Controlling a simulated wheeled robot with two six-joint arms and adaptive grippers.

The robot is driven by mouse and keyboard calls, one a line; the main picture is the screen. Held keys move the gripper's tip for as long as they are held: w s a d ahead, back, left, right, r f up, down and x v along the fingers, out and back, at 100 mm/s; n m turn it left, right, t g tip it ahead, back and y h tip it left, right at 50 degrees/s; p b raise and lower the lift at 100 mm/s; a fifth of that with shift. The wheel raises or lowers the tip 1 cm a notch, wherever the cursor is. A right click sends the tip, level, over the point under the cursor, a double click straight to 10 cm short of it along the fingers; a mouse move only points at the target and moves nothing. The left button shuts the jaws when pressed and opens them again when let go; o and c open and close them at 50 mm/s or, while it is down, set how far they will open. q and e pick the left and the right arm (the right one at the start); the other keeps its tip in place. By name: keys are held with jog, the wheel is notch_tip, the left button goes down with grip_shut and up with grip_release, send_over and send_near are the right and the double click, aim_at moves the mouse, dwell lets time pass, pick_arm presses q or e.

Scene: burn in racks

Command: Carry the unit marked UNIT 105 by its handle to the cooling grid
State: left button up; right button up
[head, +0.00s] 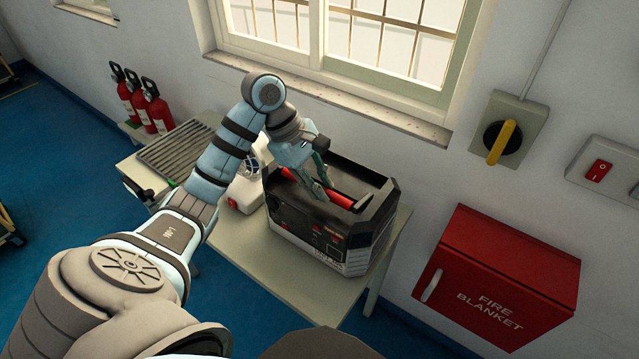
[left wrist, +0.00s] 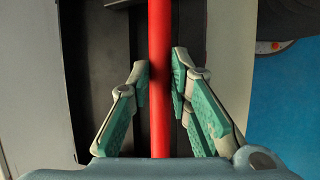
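A black and grey unit (head: 318,236) with a red carrying handle (head: 338,198) stands upright on the table below the window. Its front has small labels, too small to read as UNIT 105. My left gripper (head: 326,190) is over the unit's open top, at the handle. In the left wrist view the red handle (left wrist: 160,95) runs between the two finger pads (left wrist: 161,88). The slatted grey cooling grid (head: 178,150) lies at the table's left end. My right gripper is out of view.
A white device (head: 245,188) stands on the table (head: 290,290) between the grid and the unit, partly behind my left arm. Red fire extinguishers (head: 148,104) stand behind the grid. A red fire blanket box (head: 497,278) is on the wall at right.

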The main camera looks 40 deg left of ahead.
pick_arm(q)
jog(key=shift+w+r+p, duration=0.2)
jog(key=shift+r+p, duration=0.1)
jog(key=shift+r, duration=0.4)
jog(key=shift+o, duration=0.5)
jog(key=shift+w+r+p, duration=0.35)
jog(key=shift+r+p, duration=0.3)
jog(key=shift+p, duration=0.2)
jog(key=shift+o, duration=0.7)
jog(key=shift+w+r+p, duration=0.5)
jog(key=shift+w+p, duration=0.15)
jog(key=shift+p, duration=0.05)
jog(key=shift+w+r+p, duration=0.2)
jog(key=shift+w+p, duration=0.1)
jog(key=shift+w, duration=0.5)
jog(key=shift+c, duration=1.1)
jog(key=shift+w, duration=0.9)
jog(key=shift+c, duration=0.2)
jog(key=o, duration=0.7)
jog(key=shift+o, duration=0.5)
jog(key=o, duration=1.3)
